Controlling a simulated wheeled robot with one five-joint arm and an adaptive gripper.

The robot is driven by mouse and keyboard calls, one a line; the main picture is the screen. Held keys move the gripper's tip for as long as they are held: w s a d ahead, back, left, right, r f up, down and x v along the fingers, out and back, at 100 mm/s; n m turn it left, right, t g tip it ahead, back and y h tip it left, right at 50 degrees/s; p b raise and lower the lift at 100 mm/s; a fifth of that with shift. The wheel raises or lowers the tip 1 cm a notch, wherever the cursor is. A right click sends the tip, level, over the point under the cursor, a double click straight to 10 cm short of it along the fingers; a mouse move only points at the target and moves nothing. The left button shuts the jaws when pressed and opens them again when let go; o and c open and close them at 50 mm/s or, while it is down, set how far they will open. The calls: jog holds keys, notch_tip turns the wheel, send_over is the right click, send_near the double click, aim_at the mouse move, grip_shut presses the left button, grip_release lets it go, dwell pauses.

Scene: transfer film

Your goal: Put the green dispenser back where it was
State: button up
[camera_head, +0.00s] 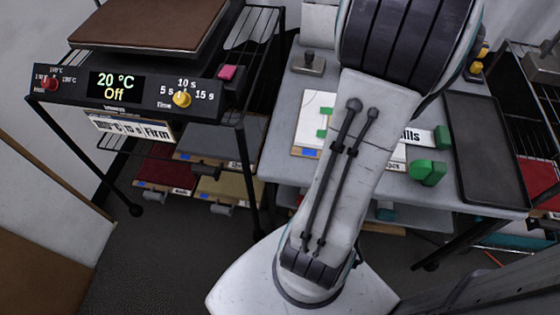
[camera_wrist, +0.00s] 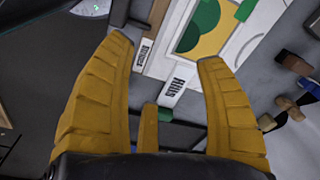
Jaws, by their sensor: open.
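A green block-like object (camera_head: 428,172), which looks like the dispenser, sits on the grey table, right of my arm in the head view. Another green piece (camera_head: 442,138) is at the right end of a white strip labelled "Hills" (camera_head: 412,136). In the wrist view my gripper (camera_wrist: 165,52) has its two yellow fingers spread wide, with nothing held between them. The "Hills" label (camera_wrist: 178,85) shows beyond the fingers, with a small green part (camera_wrist: 165,114) below it. I cannot tell which green piece this is. The gripper is not visible in the head view.
A heat press (camera_head: 130,88) reading 20 °C, Off, stands at the left with its stand. A dark tray (camera_head: 485,150) lies at the table's right. Dark floor is open at lower left.

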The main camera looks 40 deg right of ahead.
jog(key=w+a+r+n+t, duration=0.1)
jog(key=w+a+n, duration=0.3)
jog(key=a+n, duration=0.5)
jog(key=w+a+r+n+t, duration=0.1)
jog(key=w+a+n, duration=0.35)
jog(key=a, duration=0.85)
jog(key=s+a+f+n, duration=0.1)
jog(key=s+a+n, duration=0.3)
jog(key=a+n, duration=0.3)
jog(key=shift+a+f+t+y, duration=0.2)
jog(key=shift+a+t+y, duration=0.15)
jog(key=shift+a, duration=0.45)
